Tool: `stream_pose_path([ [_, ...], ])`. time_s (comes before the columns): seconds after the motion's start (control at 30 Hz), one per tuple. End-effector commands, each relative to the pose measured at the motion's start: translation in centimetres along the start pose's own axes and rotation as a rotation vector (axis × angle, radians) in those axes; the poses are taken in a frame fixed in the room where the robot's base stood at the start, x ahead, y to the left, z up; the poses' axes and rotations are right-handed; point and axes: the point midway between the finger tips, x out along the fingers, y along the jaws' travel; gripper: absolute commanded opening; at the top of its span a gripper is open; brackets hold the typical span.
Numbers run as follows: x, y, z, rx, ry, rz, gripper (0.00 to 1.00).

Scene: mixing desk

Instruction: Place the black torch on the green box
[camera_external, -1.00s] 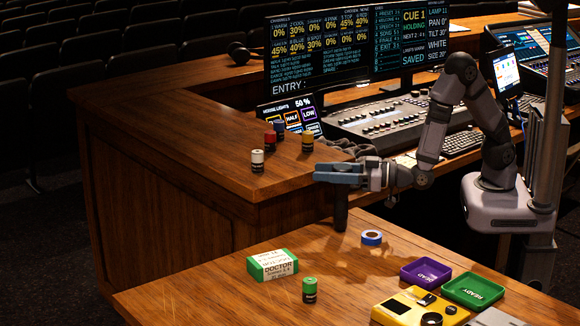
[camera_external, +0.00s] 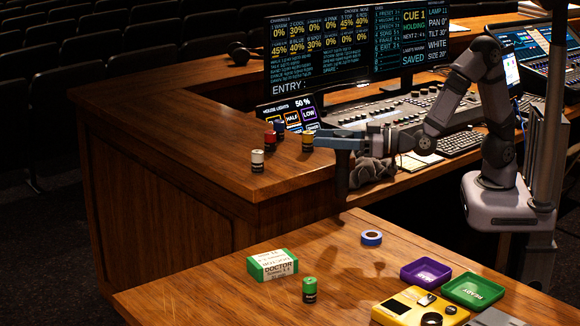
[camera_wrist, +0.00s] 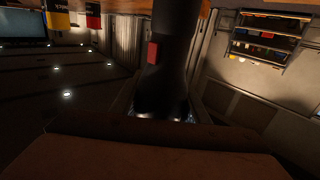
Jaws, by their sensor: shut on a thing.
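My gripper (camera_external: 338,140) is shut on the black torch (camera_external: 341,178) and holds it hanging upright above the desk. The torch fills the upper middle of the wrist view (camera_wrist: 172,85), with a red switch on its side. The green box (camera_external: 272,265), green with a white label reading "DOCTOR", lies at the left of the front desk. It is below and to the left of my gripper, apart from the torch. Its top looks bare.
A green-topped battery (camera_external: 309,290) stands right of the box. A blue-and-white tape roll (camera_external: 371,238), a purple tray (camera_external: 425,272), a green tray (camera_external: 472,290) and a yellow device (camera_external: 408,308) lie further right. Several batteries stand on the raised ledge (camera_external: 190,125).

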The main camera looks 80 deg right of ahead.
Motion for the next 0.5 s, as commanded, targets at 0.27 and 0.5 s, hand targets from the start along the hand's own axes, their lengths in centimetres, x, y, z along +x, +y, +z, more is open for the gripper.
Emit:
stream_pose_path([
  [0.27,-0.1,-0.9,1.5,-0.002,-0.003,-0.016,0.00],
  [0.5,0.0,-2.2,5.6,-0.003,-0.004,-0.038,0.00],
])
